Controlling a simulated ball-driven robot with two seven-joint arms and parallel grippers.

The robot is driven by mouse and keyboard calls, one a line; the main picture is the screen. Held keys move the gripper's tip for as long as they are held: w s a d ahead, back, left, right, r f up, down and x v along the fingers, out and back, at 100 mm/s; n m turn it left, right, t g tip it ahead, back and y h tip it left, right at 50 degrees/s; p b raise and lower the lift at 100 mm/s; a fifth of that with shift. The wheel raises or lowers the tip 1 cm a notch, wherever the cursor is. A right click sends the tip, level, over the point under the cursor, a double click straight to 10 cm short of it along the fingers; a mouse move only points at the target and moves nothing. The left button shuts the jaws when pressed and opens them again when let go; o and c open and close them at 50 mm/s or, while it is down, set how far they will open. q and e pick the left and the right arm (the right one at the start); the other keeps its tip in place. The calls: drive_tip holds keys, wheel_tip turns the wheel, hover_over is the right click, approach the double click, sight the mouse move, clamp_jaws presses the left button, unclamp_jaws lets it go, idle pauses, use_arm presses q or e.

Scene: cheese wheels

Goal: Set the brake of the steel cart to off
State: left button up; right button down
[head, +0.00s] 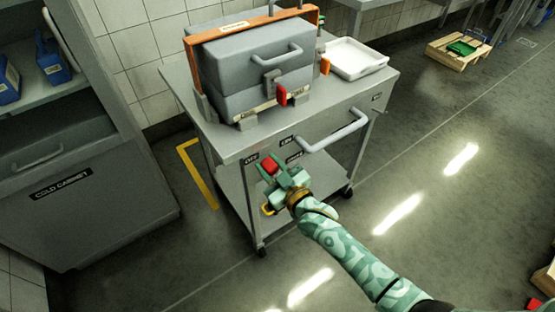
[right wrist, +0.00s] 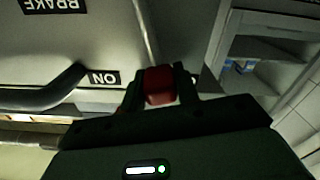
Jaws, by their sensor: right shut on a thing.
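The steel cart (head: 270,128) stands in the middle of the head view, with small dark labels on its front. My right gripper (head: 274,170) is at this front, left of the cart's handle. It is shut on a red brake knob (head: 269,168). In the right wrist view the red knob (right wrist: 158,86) sits between the two fingers. An upside-down ON label (right wrist: 104,79) is just left of it, and a BRAKE label (right wrist: 57,5) is at the top left. Another label right of the knob is mostly hidden by a finger. My left gripper is not in view.
A grey case (head: 252,65) in an orange frame and a white tray (head: 356,58) stand on the cart top. The cart's push handle (head: 335,134) juts out close to my right gripper. A cold cabinet (head: 75,190) stands at left.

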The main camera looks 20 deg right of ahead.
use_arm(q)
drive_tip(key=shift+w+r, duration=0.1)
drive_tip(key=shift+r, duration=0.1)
use_arm(e)
drive_tip(key=shift+s+a+f+n, duration=0.25)
drive_tip(key=shift+a+n, duration=0.25)
drive_tip(key=shift+n, duration=0.2)
drive_tip(key=shift+s+a+f+n, duration=0.1)
drive_tip(key=shift+a+f+n, duration=0.15)
drive_tip(key=shift+a+n, duration=0.35)
drive_tip(key=shift+d+f, duration=0.1)
drive_tip(key=c, duration=1)
unclamp_jaws()
drive_tip(key=shift+c, duration=0.2)
use_arm(q)
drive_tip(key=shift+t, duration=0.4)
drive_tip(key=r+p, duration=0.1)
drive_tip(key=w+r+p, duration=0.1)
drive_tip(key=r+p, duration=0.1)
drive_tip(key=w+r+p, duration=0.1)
drive_tip(key=p, duration=0.1)
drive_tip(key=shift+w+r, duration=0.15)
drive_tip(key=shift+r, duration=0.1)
use_arm(e)
drive_tip(key=v, duration=1.6)
drive_tip(key=shift+s, duration=0.2)
